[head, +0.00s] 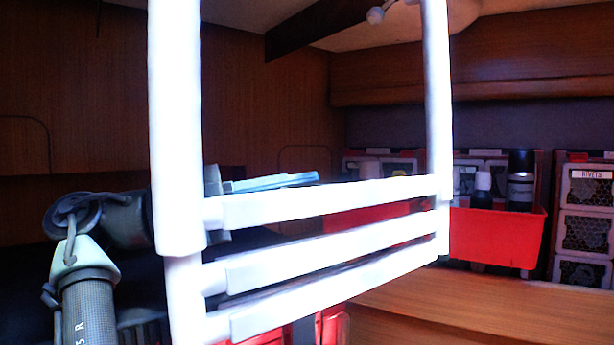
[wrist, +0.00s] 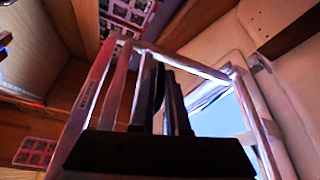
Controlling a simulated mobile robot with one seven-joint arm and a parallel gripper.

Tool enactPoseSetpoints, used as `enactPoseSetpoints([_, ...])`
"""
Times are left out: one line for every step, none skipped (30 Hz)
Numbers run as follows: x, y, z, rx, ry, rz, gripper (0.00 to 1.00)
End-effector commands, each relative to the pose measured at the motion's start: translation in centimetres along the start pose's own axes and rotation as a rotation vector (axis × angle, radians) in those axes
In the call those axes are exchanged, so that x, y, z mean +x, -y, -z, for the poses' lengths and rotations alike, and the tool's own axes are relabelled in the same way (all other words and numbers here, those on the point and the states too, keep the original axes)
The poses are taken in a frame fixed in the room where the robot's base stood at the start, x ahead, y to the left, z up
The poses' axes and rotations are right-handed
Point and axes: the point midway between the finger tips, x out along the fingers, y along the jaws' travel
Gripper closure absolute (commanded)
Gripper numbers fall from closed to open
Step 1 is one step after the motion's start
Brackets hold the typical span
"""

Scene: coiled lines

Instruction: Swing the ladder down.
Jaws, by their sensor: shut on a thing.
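The white ladder (head: 175,120) fills the middle of the head view, with two upright rails and several rungs stacked close together at its lower end. Its frame also shows in the wrist view (wrist: 190,66), around and beyond my gripper. My gripper (wrist: 167,92) has its dark fingers against the ladder and is shut on it. In the head view my gripper is mostly hidden behind the left rail, with dark parts showing on both sides of it. The exact contact spot is hard to make out.
A red bin (head: 495,236) with dark bottles stands behind the right rail, beside a rack of drawers (head: 588,215). A wooden surface (head: 480,300) lies below. A flat light-blue thing (head: 270,182) shows behind the rungs. A dark beam (head: 315,27) is overhead.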

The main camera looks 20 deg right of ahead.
Motion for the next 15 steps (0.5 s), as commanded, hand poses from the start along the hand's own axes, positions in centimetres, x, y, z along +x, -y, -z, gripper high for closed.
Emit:
enactPoseSetpoints([-0.20,0.46,-0.14,0.001,0.006,0.011,1.00])
enactPoseSetpoints([-0.22,0.48,-0.19,0.001,0.006,0.012,1.00])
enactPoseSetpoints([-0.24,0.49,-0.24,0.002,0.006,0.012,1.00])
enactPoseSetpoints([-0.24,0.50,-0.26,0.002,0.006,0.013,1.00])
enactPoseSetpoints([-0.25,0.50,-0.27,0.002,0.006,0.013,1.00])
enactPoseSetpoints([-0.25,0.50,-0.27,0.002,0.005,0.013,1.00])
enactPoseSetpoints([-0.25,0.50,-0.27,0.002,0.005,0.013,1.00])
enactPoseSetpoints([-0.25,0.50,-0.27,0.002,0.005,0.013,1.00])
enactPoseSetpoints([-0.25,0.50,-0.25,0.003,0.005,0.013,1.00])
enactPoseSetpoints([-0.24,0.50,-0.25,0.003,0.005,0.013,1.00])
enactPoseSetpoints([-0.24,0.51,-0.24,0.003,0.005,0.013,1.00])
enactPoseSetpoints([-0.23,0.51,-0.23,0.003,0.004,0.013,1.00])
enactPoseSetpoints([-0.23,0.52,-0.22,0.003,0.004,0.013,1.00])
enactPoseSetpoints([-0.22,0.52,-0.21,0.003,0.004,0.013,1.00])
enactPoseSetpoints([-0.22,0.53,-0.20,0.003,0.004,0.013,0.83])
